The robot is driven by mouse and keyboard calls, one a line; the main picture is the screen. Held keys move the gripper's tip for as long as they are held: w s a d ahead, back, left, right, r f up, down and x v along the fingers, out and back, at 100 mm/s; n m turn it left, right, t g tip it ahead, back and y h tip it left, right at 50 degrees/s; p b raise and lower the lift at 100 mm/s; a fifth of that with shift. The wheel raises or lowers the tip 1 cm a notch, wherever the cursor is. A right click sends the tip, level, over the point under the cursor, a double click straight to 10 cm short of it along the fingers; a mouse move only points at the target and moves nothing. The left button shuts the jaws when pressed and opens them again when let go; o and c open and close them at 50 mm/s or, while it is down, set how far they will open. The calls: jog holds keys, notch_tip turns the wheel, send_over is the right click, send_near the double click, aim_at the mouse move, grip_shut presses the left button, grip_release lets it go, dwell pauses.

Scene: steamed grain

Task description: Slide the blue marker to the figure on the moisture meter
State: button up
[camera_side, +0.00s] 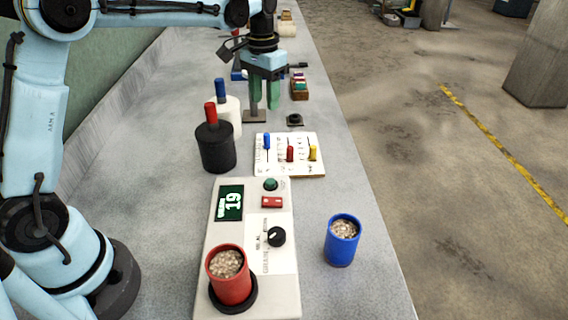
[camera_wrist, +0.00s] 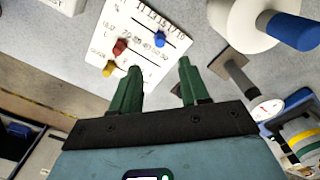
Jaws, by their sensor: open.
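A white slider board (camera_side: 276,168) lies on the bench with a blue marker (camera_side: 266,141), a red marker (camera_side: 290,153) and a yellow marker (camera_side: 313,152), each on its own scale. In the side view the blue marker is near the far end of its slot; it also shows in the wrist view (camera_wrist: 159,39). The moisture meter (camera_side: 220,262) stands nearer the camera, its green display (camera_side: 230,203) showing 19, turned sideways. My gripper (camera_side: 263,106) is open and empty, beyond the board and apart from it. The wrist view shows its green fingers (camera_wrist: 159,70) spread, pointing towards the board.
A red cup of grain (camera_side: 232,282) stands on the meter, and a blue cup (camera_side: 341,245) to its right. A black bottle with a red top (camera_side: 215,150) and a white one with a blue top (camera_side: 229,117) stand left of the board. The bench's right edge runs close by.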

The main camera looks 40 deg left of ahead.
aim_at(266, 134)
notch_tip(266, 134, down, 11)
jog(key=shift+f, duration=0.1)
dwell(0.3)
jog(key=shift+c, duration=0.3)
grip_shut()
